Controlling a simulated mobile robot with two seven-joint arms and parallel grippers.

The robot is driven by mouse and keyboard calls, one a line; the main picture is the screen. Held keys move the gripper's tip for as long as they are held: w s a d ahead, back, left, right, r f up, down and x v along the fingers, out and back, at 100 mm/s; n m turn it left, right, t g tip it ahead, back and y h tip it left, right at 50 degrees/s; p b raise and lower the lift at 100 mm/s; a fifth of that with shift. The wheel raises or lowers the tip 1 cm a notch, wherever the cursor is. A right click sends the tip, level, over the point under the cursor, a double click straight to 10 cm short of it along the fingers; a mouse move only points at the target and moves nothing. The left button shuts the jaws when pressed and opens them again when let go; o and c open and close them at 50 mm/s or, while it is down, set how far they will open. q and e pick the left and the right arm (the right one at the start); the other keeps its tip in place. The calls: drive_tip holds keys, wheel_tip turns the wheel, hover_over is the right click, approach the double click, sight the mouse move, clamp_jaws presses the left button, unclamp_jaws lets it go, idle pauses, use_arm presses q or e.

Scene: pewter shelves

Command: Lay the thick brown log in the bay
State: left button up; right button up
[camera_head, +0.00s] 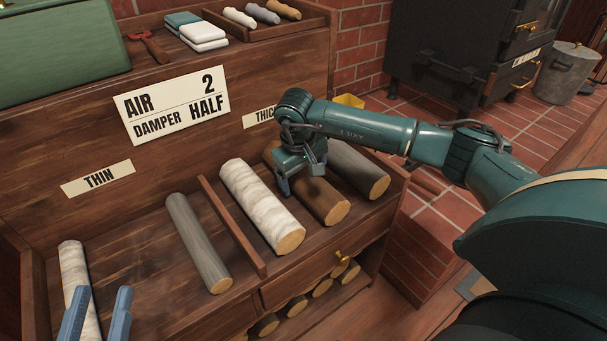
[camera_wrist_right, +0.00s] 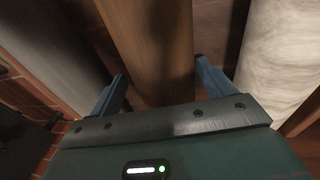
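The thick brown log (camera_head: 328,204) lies in the right-hand section of the wooden rack, under the partly hidden THICK label (camera_head: 262,115), between a thick white-barked log (camera_head: 258,200) and a thick grey log (camera_head: 358,170). My right gripper (camera_head: 300,177) is low over its far part and hides some of it. In the right wrist view the fingers (camera_wrist_right: 160,78) are apart, one on each side of the brown log (camera_wrist_right: 152,45), with a gap visible at the left finger. My left gripper (camera_head: 97,312) is open and empty at the lower left. I cannot tell which place is the bay.
A divider (camera_head: 232,228) separates the thick logs from a thin grey log (camera_head: 197,240) and a thin white log (camera_head: 74,280) under the THIN label (camera_head: 97,178). A sign (camera_head: 172,105) reads AIR 2, DAMPER HALF. A black stove (camera_head: 450,50) and bucket (camera_head: 567,72) stand at the back right.

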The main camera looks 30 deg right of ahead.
drive_tip(key=shift+o, duration=0.6)
drive_tip(key=shift+f, duration=0.15)
drive_tip(key=shift+r, duration=0.5)
use_arm(q)
drive_tip(key=a+y+p, duration=0.1)
drive_tip(key=p, duration=0.3)
drive_tip(key=shift+f+m+p, duration=0.1)
drive_tip(key=shift+m+p, duration=0.2)
drive_tip(key=shift+m, duration=0.1)
use_arm(e)
wheel_tip(320, 180, up, 12)
drive_tip(key=s+a, duration=0.1)
drive_tip(key=a, duration=0.1)
drive_tip(key=shift+s, duration=0.25)
use_arm(q)
drive_tip(key=shift+s, duration=0.1)
